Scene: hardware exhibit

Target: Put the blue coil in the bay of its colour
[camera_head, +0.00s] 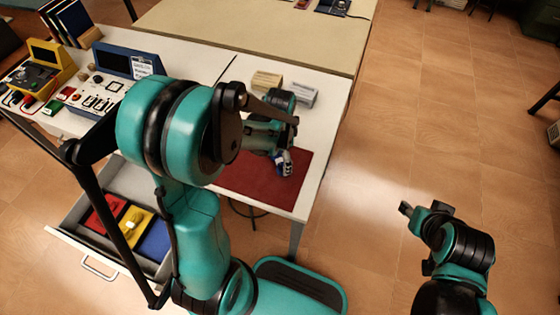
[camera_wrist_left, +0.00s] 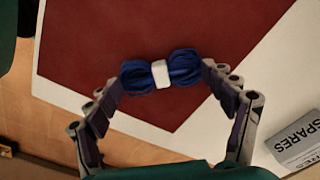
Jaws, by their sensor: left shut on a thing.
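The blue coil (camera_head: 284,165) is a dark blue bundle with a white band around its middle. My left gripper (camera_head: 279,150) is shut on it, above or at the dark red mat (camera_head: 237,177). In the left wrist view the coil (camera_wrist_left: 184,68) lies between the two fingertips, with red mat behind it; I cannot tell whether it touches the mat. An open drawer below the table has a red bay (camera_head: 103,214), a yellow bay (camera_head: 134,224) and a blue bay (camera_head: 156,243). The blue bay looks empty. My right gripper (camera_head: 422,207) is over the floor, its opening unclear.
A tan box (camera_head: 266,80) and a grey box (camera_head: 303,94) stand on the table behind the mat. The grey one reads SPARES in the left wrist view (camera_wrist_left: 301,138). Instruments (camera_head: 125,64) fill the table's left end. My left arm hides part of the drawer's right side.

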